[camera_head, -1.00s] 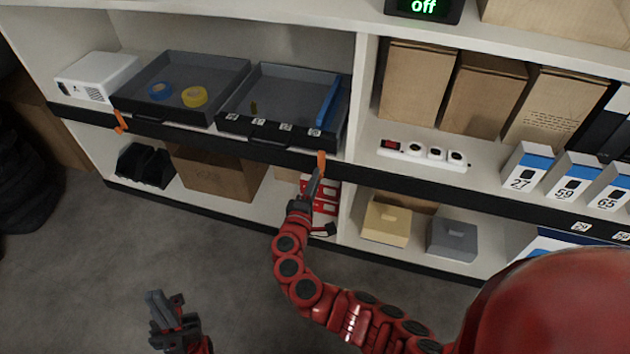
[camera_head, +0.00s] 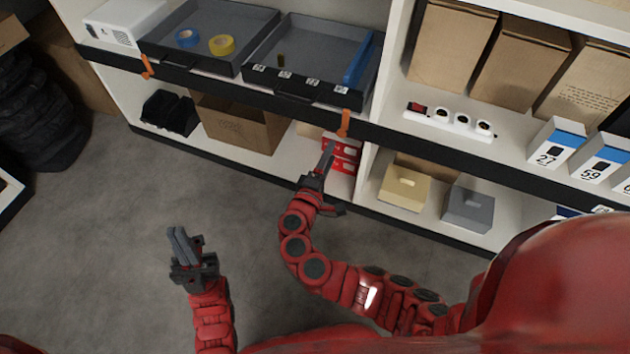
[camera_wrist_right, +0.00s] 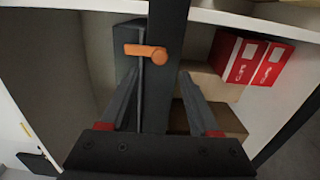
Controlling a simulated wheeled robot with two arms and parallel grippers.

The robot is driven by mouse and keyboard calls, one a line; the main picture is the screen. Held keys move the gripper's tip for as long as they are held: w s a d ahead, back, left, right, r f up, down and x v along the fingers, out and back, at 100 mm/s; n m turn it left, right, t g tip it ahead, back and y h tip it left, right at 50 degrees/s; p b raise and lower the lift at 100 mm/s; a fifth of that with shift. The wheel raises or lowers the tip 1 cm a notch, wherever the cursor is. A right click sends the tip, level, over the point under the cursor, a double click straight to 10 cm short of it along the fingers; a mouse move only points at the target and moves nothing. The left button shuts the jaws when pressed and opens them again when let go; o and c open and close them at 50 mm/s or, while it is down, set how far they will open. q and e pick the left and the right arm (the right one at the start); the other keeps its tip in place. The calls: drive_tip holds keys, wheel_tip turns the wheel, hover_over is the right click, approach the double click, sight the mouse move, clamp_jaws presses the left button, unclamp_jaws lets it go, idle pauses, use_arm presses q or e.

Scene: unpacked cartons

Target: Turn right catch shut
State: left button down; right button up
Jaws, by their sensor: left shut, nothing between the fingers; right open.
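The right catch (camera_head: 344,122) is a small orange lever on the dark shelf edge below the right grey drawer (camera_head: 312,60). It stands upright across that edge. In the right wrist view the catch (camera_wrist_right: 145,51) lies crosswise over the dark rail, just beyond the fingertips. My right gripper (camera_head: 329,148) is below and left of the catch in the head view, apart from it. In the wrist view its two fingers (camera_wrist_right: 158,75) are spread, with nothing between them. My left gripper (camera_head: 180,240) is shut and empty, low over the floor at the left.
A similar orange left catch (camera_head: 147,66) is on the same edge under the left drawer (camera_head: 205,35). Red-and-white boxes (camera_head: 341,152) stand on the lower shelf behind my right gripper. A brown carton (camera_head: 236,126) is left of them. The grey floor (camera_head: 110,240) is open.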

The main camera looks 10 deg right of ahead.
drive_tip(key=p+v, duration=0.1)
drive_tip(key=v, duration=1)
